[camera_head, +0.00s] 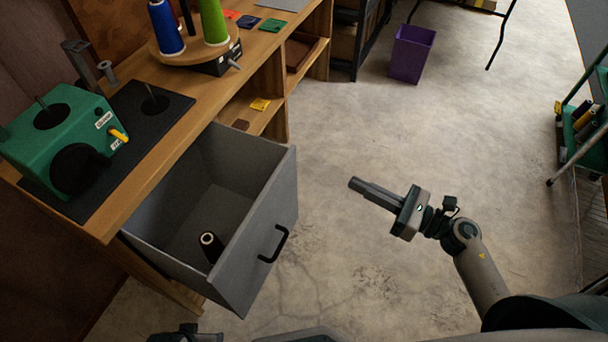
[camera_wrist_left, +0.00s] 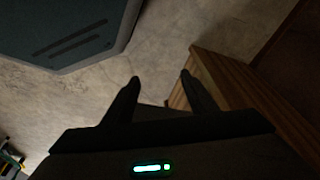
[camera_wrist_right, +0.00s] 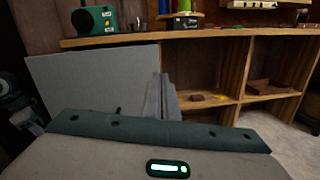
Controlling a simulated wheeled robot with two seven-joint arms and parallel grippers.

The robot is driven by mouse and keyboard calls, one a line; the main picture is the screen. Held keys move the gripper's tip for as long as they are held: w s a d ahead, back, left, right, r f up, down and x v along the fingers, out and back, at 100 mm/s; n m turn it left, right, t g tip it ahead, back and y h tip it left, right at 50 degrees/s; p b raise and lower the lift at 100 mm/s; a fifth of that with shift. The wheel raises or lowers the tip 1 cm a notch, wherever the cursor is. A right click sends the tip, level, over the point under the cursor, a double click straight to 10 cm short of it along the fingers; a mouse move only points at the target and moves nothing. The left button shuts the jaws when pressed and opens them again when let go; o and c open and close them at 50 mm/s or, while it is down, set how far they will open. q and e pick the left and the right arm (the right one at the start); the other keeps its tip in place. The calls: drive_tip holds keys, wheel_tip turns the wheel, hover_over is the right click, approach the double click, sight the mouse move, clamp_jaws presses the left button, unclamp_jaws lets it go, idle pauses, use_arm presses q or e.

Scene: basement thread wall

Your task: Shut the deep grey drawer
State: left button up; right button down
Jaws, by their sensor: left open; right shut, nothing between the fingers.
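The deep grey drawer (camera_head: 268,225) stands pulled out of the wooden bench in the head view, with a black bar handle (camera_head: 275,245) on its front. A dark spool (camera_head: 210,246) stands inside on the drawer floor. The drawer's grey front also fills the left of the right wrist view (camera_wrist_right: 95,85). My right gripper (camera_head: 355,184) is shut and empty, out over the floor to the right of the drawer front, apart from it. My left gripper is at the bottom edge of the head view, mostly cut off; its fingers are open and empty in the left wrist view (camera_wrist_left: 161,80).
The wooden bench (camera_head: 175,130) carries a green machine (camera_head: 65,140) on a black mat and a round stand with blue and green thread cones. A purple bin (camera_head: 412,54) stands at the back. The concrete floor around my right gripper is clear.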

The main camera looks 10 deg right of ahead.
use_arm(q)
drive_tip(key=shift+s+r, duration=0.1)
drive_tip(key=shift+r, duration=0.5)
use_arm(e)
drive_tip(key=n+g, duration=0.1)
drive_tip(key=n, duration=0.1)
drive_tip(key=s+a+n, duration=0.1)
drive_tip(key=shift+s+n+g+y, duration=0.3)
drive_tip(key=shift+n+g+y, duration=0.1)
drive_tip(key=shift+w+a+r, duration=0.1)
drive_tip(key=shift+a, duration=0.05)
drive_tip(key=p, duration=0.3)
approach(290, 168)
drive_tip(key=x, duration=0.4)
drive_tip(key=shift+w+a+r, duration=0.1)
drive_tip(key=shift+w+a, duration=0.1)
drive_tip(key=shift+w, duration=0.05)
use_arm(q)
wheel_tip(290, 168, down, 9)
drive_tip(key=shift+f, duration=0.15)
use_arm(e)
drive_tip(key=shift+x, duration=0.9)
use_arm(q)
drive_tip(key=shift+a, duration=0.1)
use_arm(e)
drive_tip(key=shift+w, duration=0.1)
